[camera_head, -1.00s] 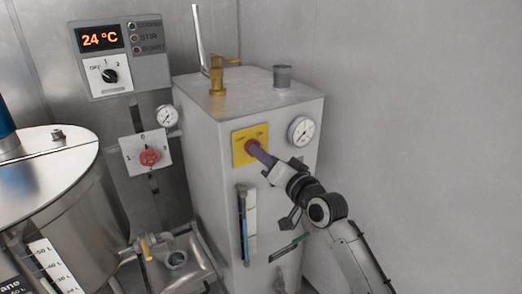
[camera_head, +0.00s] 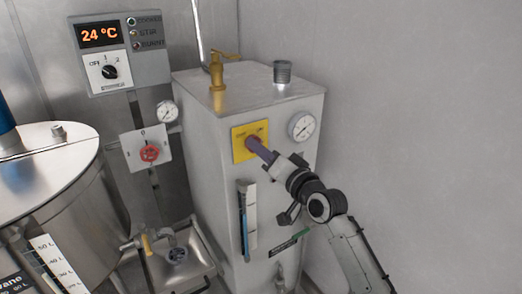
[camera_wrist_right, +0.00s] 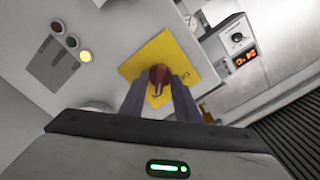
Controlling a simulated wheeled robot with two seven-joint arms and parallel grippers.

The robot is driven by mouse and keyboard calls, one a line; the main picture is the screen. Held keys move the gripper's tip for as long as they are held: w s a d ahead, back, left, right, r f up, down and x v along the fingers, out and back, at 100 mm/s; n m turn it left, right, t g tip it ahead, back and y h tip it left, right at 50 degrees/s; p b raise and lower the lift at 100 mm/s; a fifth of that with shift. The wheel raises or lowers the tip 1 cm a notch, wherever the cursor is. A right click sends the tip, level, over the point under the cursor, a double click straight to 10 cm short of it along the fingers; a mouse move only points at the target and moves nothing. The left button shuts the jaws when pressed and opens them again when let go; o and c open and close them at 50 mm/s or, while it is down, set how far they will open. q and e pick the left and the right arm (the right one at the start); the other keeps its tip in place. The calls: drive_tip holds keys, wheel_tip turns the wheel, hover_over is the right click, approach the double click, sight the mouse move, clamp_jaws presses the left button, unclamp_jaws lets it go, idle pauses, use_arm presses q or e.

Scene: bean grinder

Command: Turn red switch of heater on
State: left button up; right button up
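The heater (camera_head: 205,165) is a tall metal box in the middle of the head view. Its red switch (camera_head: 252,143) sits on a yellow plate (camera_head: 239,153) on the front face, mostly hidden by my right gripper (camera_head: 258,147). In the right wrist view, the red switch (camera_wrist_right: 159,75) lies between the two purple-grey fingers of the right gripper (camera_wrist_right: 160,85), over the yellow plate (camera_wrist_right: 145,58). The fingers are close together and look shut on the switch. The switch's exact angle is hard to read. My left gripper is not in view.
A second red knob (camera_head: 150,154) is on a white plate left of the heater. A control panel (camera_head: 120,55) reads 24 °C. A gauge (camera_head: 302,126) and brass valve (camera_head: 217,75) are near the switch. A steel vat (camera_head: 75,205) stands left; a bare wall is right.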

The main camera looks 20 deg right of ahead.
drive_tip(key=s+d+b, duration=0.1)
drive_tip(key=s, duration=0.9)
drive_tip(key=shift+d, duration=0.3)
drive_tip(key=shift+s, duration=0.1)
drive_tip(key=s+a+f+n+g, duration=0.25)
drive_tip(key=s+f, duration=0.25)
drive_tip(key=f, duration=0.6)
drive_tip(key=s+a+f+n+g, duration=0.25)
drive_tip(key=s+f, duration=0.25)
drive_tip(key=f, duration=0.7)
drive_tip(key=s+a+f+n+g, duration=0.2)
drive_tip(key=s+f, duration=0.5)
drive_tip(key=s, duration=0.1)
drive_tip(key=s+a+f+n+g, duration=0.2)
drive_tip(key=s+a+f, duration=0.1)
drive_tip(key=s+f, duration=0.4)
drive_tip(key=shift+s+a+f, duration=0.2)
drive_tip(key=shift+s+a, duration=0.05)
drive_tip(key=shift+s, duration=0.5)
